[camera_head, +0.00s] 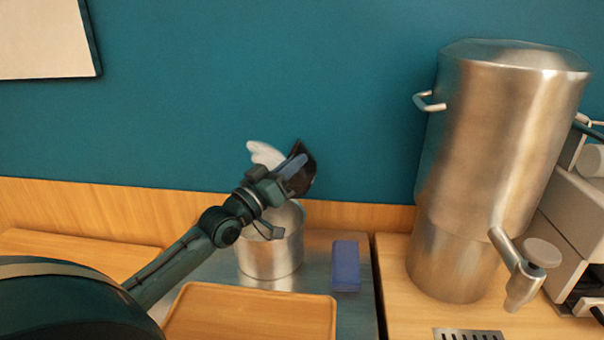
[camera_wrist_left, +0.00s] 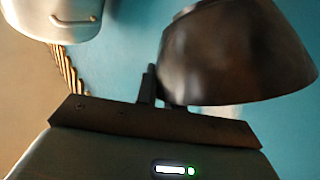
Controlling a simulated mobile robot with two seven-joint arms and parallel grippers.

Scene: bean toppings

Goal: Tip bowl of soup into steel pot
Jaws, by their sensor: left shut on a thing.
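The steel pot (camera_head: 268,257) stands on the metal counter section in the middle of the head view. My left gripper (camera_head: 282,181) is above the pot and covers part of its rim. It is shut on a dark bowl (camera_head: 308,168), which is held tilted over the pot. The bowl also fills the upper right of the left wrist view (camera_wrist_left: 238,55), touching the gripper fingers (camera_wrist_left: 156,88). The inside of the bowl and the inside of the pot are hidden from me. My right gripper is not in view.
A white shape (camera_head: 265,153) shows behind the gripper; I cannot tell what it is. A blue block (camera_head: 345,266) lies right of the pot. A wooden tray (camera_head: 250,315) is in front. A large steel urn (camera_head: 500,150) with a tap stands at the right. The teal wall is close behind.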

